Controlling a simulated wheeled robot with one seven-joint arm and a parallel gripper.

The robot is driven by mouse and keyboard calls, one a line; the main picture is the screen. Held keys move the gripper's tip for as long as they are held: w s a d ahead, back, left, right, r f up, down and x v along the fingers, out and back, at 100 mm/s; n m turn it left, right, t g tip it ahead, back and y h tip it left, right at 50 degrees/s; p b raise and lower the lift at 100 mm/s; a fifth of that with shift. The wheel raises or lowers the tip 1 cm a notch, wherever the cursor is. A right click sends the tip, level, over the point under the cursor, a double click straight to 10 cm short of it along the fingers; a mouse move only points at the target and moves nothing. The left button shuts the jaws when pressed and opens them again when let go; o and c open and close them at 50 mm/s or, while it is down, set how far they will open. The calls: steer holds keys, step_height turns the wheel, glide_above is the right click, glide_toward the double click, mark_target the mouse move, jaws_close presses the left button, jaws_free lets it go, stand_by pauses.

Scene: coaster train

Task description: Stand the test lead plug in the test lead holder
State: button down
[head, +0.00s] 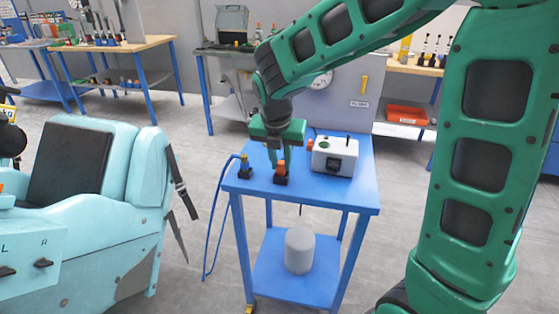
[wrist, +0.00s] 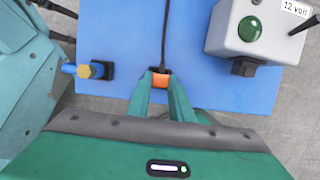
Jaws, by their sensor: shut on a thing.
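The test lead plug is an orange block (head: 281,168), and it shows in the wrist view (wrist: 160,81) with a black lead running up from it. My gripper (head: 280,160) points down from above and is shut on the plug; its two green fingers flank the orange part in the wrist view (wrist: 161,88). A black holder (head: 280,180) shows directly under the plug on the blue table, mostly hidden in the wrist view. The plug looks upright. I cannot tell whether it is seated in the holder or just above it.
A yellow fitting in a black holder (head: 245,170), with a blue hose, stands to the left on the blue table (head: 330,192). A grey-white box (head: 335,157) with a green lamp stands to the right. A pale turquoise coaster car (head: 110,190) is left of the table.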

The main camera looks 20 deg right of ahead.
steer(key=shift+f, duration=0.7)
steer(key=shift+r, duration=0.2)
stand_by(0.4)
steer(key=shift+r, duration=1.3)
steer(key=shift+f, duration=1.4)
stand_by(1.7)
steer(key=shift+r, duration=1.4)
steer(key=shift+s, duration=0.1)
